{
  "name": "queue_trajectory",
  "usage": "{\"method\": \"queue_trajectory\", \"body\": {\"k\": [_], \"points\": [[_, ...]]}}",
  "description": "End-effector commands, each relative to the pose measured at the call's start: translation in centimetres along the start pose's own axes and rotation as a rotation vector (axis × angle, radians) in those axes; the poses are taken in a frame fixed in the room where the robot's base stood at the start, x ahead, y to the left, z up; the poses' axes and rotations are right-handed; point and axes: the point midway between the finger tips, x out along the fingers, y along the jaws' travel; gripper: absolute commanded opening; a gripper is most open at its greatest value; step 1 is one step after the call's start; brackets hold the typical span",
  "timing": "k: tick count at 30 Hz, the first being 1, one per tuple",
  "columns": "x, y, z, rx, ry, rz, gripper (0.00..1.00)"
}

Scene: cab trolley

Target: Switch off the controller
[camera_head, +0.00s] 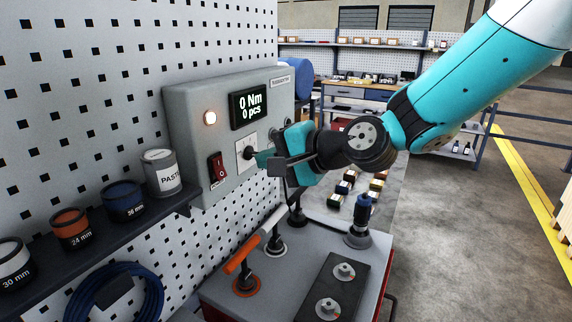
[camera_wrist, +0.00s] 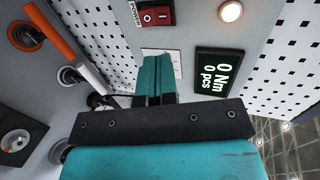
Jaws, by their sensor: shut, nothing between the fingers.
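The controller (camera_head: 186,118) is a grey box on the pegboard wall. Its display (camera_head: 251,105) is lit and reads 0 Nm, 0 pcs; it also shows in the wrist view (camera_wrist: 214,75). A lamp (camera_head: 210,118) glows warm white above the red rocker switch (camera_head: 216,167). The switch is in clear view in the wrist view (camera_wrist: 155,14). A black knob on a white dial plate (camera_head: 241,153) sits right of the switch. My gripper (camera_head: 262,158) is shut and empty, its tip at the knob. I cannot tell whether they touch. In the wrist view my gripper (camera_wrist: 155,60) hides the knob.
A shelf left of the controller holds a paste can (camera_head: 162,174) and several labelled pots (camera_head: 122,201). Below stands a trolley (camera_head: 290,262) with upright tools, including an orange-handled one (camera_head: 240,257). The floor to the right is clear.

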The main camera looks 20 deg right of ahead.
Motion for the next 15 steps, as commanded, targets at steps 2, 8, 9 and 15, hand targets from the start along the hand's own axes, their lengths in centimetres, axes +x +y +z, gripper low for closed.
{"method": "queue_trajectory", "body": {"k": [2,8,9,15], "points": [[-1.4,0.2,-0.1,-0.001,0.006,-0.001,0.0],[-3.4,-0.1,-0.1,0.001,0.002,0.002,0.0],[-3.6,-0.2,0.0,0.0,0.001,0.001,0.0],[-3.7,-0.2,0.1,0.001,-0.002,0.003,0.0]]}}
